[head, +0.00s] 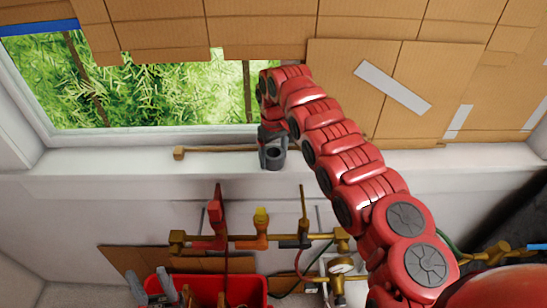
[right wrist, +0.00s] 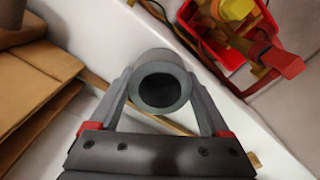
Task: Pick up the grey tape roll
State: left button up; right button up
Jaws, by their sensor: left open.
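The grey tape roll (head: 273,154) is a short thick ring at the front edge of the white windowsill, its hole facing up in the head view. In the right wrist view the roll (right wrist: 162,82) fills the space between the fingertips, its dark hole towards the camera. My right gripper (right wrist: 160,95) has one finger on each side of it and looks shut on it. Whether the roll still touches the sill is unclear. My left gripper (head: 147,275) is at the lower left of the head view, open and empty, beside the red box, well below the sill.
A thin wooden stick (head: 215,150) lies along the sill (head: 100,160). Below are brass pipes with valves (head: 262,238), a gauge (head: 341,266) and a red box (head: 240,288). Cardboard (head: 350,60) covers much of the window. The sill's left part is clear.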

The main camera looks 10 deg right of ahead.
jog(key=c, duration=0.7)
jog(key=shift+r, duration=0.2)
jog(key=shift+c, duration=0.2)
